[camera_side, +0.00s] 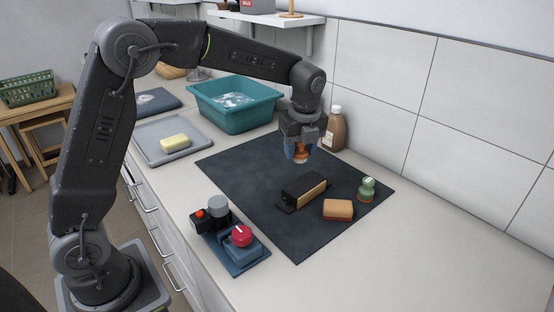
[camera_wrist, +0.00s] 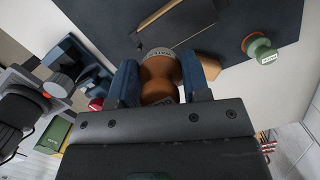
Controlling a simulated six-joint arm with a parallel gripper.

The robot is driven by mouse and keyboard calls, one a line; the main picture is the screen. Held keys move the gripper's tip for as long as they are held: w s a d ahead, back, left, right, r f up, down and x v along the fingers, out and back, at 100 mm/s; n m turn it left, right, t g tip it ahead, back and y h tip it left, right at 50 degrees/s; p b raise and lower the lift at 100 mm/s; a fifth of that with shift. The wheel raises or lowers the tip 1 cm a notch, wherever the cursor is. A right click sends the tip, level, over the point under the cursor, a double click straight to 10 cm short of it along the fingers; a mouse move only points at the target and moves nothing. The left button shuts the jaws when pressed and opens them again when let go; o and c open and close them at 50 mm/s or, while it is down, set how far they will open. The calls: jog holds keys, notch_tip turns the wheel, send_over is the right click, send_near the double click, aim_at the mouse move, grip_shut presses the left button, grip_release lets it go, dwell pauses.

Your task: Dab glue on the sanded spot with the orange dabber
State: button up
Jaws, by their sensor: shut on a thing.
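My gripper (camera_side: 300,152) is shut on the orange dabber (camera_side: 300,158) and holds it above the dark mat (camera_side: 240,170). In the wrist view the dabber (camera_wrist: 158,72) sits between the two blue fingers (camera_wrist: 158,85), with a pale ringed end pointing away from the wrist. A black block with a tan long face (camera_side: 305,190) lies on the mat, in front of and below the dabber, apart from it. It also shows at the top of the wrist view (camera_wrist: 178,20). I cannot make out a sanded spot on any surface.
An orange-tan block (camera_side: 338,210) and a green dabber (camera_side: 367,190) stand right of the black block. A blue base with a red knob (camera_side: 241,236) is at the front. A brown bottle (camera_side: 334,130), teal basin (camera_side: 235,108) and grey tray with yellow sponge (camera_side: 174,141) are behind.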

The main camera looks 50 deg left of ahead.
send_over(313, 175)
jog(key=shift+s+d+f, duration=0.15)
jog(key=shift+f, duration=1.65)
jog(key=shift+s+d+f, duration=0.1)
jog(key=shift+f, duration=1.65)
jog(key=shift+s+d+f, duration=0.1)
jog(key=shift+s+f, duration=0.5)
jog(key=shift+s, duration=0.25)
jog(key=shift+c, duration=0.3)
jog(key=shift+s+d, duration=0.15)
jog(key=shift+s, duration=2.35)
jog(key=w, duration=0.5)
jog(key=shift+w+a, duration=0.2)
jog(key=shift+w, duration=0.1)
jog(key=shift+w+r, duration=0.15)
jog(key=shift+w, duration=0.5)
notch_tip(313, 175, up, 8)
jog(key=shift+s, duration=0.15)
